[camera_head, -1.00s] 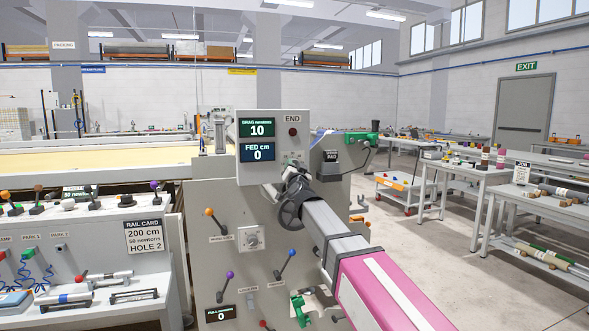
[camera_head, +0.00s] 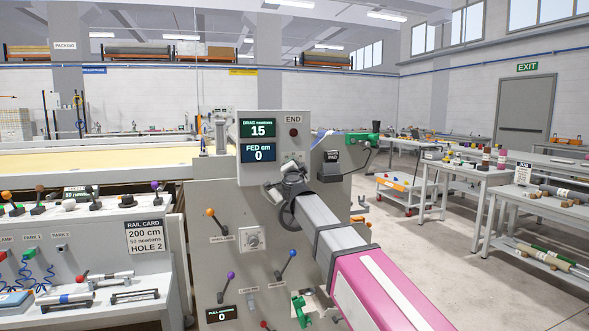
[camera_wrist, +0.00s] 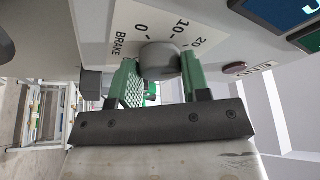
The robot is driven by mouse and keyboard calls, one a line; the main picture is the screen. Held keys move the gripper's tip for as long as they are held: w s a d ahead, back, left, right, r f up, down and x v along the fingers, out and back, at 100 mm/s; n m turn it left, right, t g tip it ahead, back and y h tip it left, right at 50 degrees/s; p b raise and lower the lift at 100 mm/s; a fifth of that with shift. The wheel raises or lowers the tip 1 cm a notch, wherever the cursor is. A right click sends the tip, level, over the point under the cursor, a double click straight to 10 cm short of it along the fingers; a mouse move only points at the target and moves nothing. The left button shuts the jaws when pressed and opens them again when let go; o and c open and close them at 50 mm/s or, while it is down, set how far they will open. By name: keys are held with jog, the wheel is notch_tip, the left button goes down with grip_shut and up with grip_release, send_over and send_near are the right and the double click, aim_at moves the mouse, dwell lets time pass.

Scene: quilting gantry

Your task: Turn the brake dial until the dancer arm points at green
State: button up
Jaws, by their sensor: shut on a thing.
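The brake dial (camera_wrist: 160,58) is a grey round knob on a pale plate marked BRAKE (camera_wrist: 118,45) with 0, 10 and 20, in the wrist view. My gripper (camera_wrist: 160,70) is shut on the dial, one green finger on each side of it. In the head view my gripper (camera_head: 290,170) reaches the grey machine panel below the displays, and my arm hides the dial there. The drag display (camera_head: 258,129) reads 15 newtons. The fed display (camera_head: 257,152) reads 0 cm. I cannot make out the dancer arm or a green mark.
A rail card (camera_head: 144,235) reads 200 cm, 50 newtons, hole 2. Benches stand at the right, with open floor before them.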

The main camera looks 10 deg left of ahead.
dwell(0.4)
jog(key=o, duration=0.9)
jog(key=shift+o, duration=0.2)
jog(key=shift+s, duration=0.1)
jog(key=v, duration=1)
jog(key=shift+s, duration=0.3)
jog(key=shift+d+f, duration=0.1)
